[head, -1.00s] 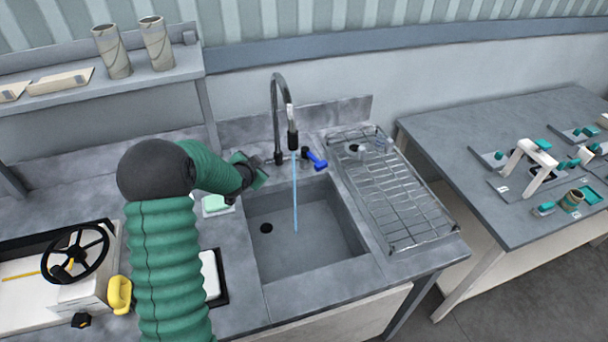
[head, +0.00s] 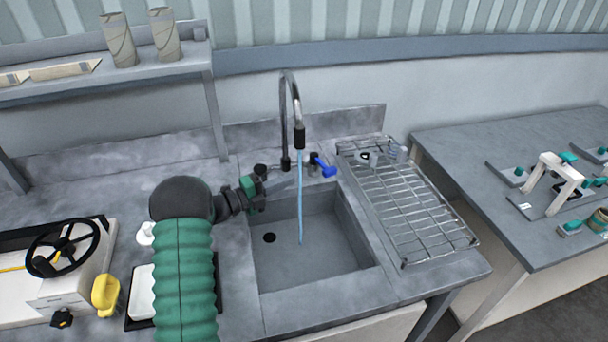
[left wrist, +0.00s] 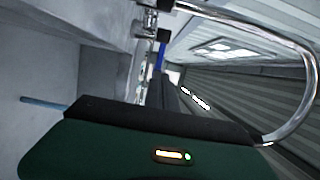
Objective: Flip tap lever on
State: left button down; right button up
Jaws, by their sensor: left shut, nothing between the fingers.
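The tap (head: 286,115) is a tall curved chrome spout with a black nozzle at the back of the sink (head: 310,260). A thin blue stream of water (head: 300,200) falls from the nozzle into the basin. The blue tap lever (head: 325,169) sits to the right of the spout's base, and it also shows in the left wrist view (left wrist: 160,55). My left gripper (head: 260,188) is shut and empty over the sink's left rim, left of the spout and apart from the lever. The chrome spout also arcs across the left wrist view (left wrist: 290,30). My right gripper is out of view.
A wire drying rack (head: 408,205) stands right of the sink. A second table (head: 480,160) with white and teal fixtures is at the right. A yellow item (head: 106,294) and a black handwheel (head: 65,248) are at the left. A shelf (head: 150,72) holds two tubes.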

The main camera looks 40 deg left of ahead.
aim_at(322, 167)
pick_arm(q)
jog(key=x, duration=0.9)
jog(key=shift+w+p, duration=0.2)
jog(key=shift+p, duration=0.1)
jog(key=shift+d, duration=0.1)
